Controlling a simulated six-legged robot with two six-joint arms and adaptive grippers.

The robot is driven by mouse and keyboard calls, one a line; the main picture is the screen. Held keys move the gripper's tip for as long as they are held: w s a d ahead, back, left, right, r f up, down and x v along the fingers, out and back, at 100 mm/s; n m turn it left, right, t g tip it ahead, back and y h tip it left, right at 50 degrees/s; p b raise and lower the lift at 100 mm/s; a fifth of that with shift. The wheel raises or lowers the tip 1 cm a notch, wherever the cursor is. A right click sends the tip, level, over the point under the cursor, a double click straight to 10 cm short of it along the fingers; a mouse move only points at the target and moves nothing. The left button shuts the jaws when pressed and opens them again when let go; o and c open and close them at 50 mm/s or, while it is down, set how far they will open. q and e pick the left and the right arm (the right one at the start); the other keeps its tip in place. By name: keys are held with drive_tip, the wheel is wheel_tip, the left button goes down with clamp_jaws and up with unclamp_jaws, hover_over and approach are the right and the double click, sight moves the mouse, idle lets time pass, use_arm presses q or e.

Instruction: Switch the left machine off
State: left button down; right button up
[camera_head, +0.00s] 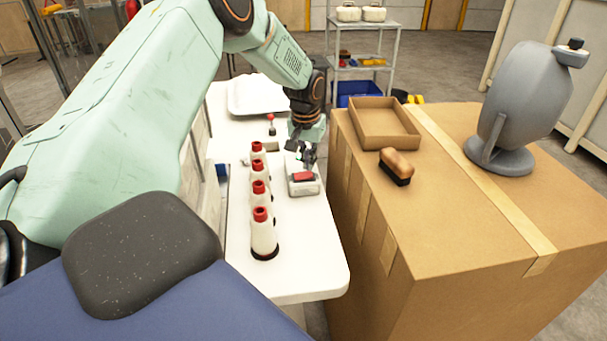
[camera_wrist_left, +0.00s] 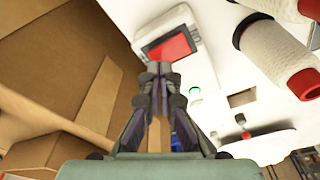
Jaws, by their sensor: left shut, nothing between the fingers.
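A small white-grey switch box with a red switch (camera_head: 303,177) sits on the white table, right of a row of thread cones. The red switch (camera_wrist_left: 172,47) also shows large in the left wrist view. My left gripper (camera_head: 302,158) points down just behind the red switch. In the left wrist view its fingertips (camera_wrist_left: 159,70) are together, empty, and close to the switch's edge. I cannot tell if they touch it. A small green spot (camera_wrist_left: 195,91) shows on the white surface beside the fingers. My right gripper is not in view.
Several white cones with red tops (camera_head: 263,235) stand left of the switch box. A large cardboard box (camera_head: 470,240) stands close on the right, bearing an open tray (camera_head: 385,125), a brush (camera_head: 396,167) and a grey device (camera_head: 525,105). The table's front right corner is clear.

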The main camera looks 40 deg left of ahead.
sight(309, 174)
use_arm(q)
drive_tip(key=shift+a+f, duration=0.1)
drive_tip(key=shift+f, duration=0.2)
drive_tip(key=shift+f, duration=0.2)
drive_tip(key=shift+f+b, duration=0.45)
drive_tip(key=shift+f, duration=0.05)
idle(0.6)
wheel_tip(309, 174, up, 7)
drive_tip(key=p, duration=0.7)
drive_tip(key=shift+r, duration=0.1)
idle(0.7)
